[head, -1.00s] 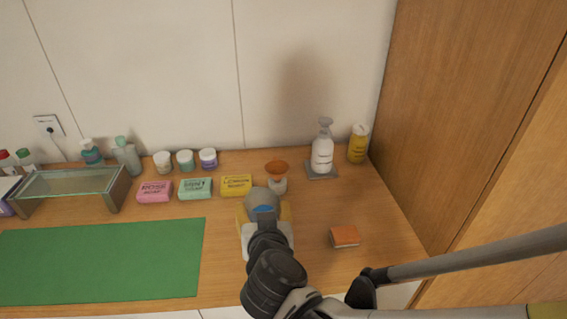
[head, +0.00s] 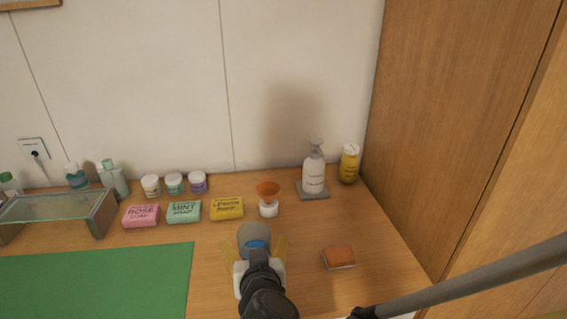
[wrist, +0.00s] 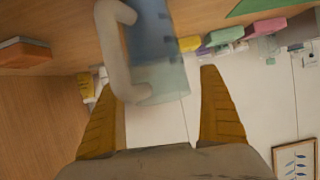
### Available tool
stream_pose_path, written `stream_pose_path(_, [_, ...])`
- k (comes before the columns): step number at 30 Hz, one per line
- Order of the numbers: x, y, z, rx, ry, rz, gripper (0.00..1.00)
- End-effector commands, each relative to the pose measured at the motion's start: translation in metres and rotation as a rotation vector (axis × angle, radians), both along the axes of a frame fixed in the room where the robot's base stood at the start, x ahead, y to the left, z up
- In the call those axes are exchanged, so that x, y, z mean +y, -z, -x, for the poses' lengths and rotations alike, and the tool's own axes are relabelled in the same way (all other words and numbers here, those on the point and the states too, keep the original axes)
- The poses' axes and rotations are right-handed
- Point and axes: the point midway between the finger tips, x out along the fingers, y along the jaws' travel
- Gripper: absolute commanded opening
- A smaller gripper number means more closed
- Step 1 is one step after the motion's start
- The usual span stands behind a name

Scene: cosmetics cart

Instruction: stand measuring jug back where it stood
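The measuring jug (wrist: 160,70) is translucent, with blue inside and a pale grey handle (wrist: 112,45). In the wrist view it is between my two ribbed yellow fingers, with the handle toward the left finger and its far end cut off by the top edge. In the head view the jug (head: 257,238) shows as a grey shape with a blue patch between the fingers. My gripper (head: 256,246) is closed around it, over the counter in front of the yellow soap. Whether the jug touches the counter cannot be told.
An orange funnel on a white jar (head: 268,208) stands behind the jug. A brown-orange block (head: 339,257) lies to the right. Soap boxes (head: 184,211) line up at left, behind the green mat (head: 100,285). A white pump bottle (head: 313,172) and yellow bottle (head: 348,165) stand at back right.

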Motion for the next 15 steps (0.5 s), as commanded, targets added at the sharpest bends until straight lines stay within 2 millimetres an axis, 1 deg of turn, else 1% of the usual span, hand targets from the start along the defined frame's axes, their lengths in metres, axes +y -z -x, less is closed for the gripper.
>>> stream_pose_path(4, [0.0, -0.001, 0.0, 0.0, 0.0, 0.0, 0.91])
stream_pose_path(6, [0.0, -0.005, 0.0, 0.0, 0.0, 0.0, 0.91])
stream_pose_path(8, [-0.001, -0.008, 0.008, 0.001, -0.002, 0.0, 0.91])
stream_pose_path(11, [-0.006, -0.017, 0.026, 0.0, -0.005, 0.001, 0.91])
stream_pose_path(15, [-0.013, -0.03, 0.056, 0.001, -0.005, 0.0, 0.91])
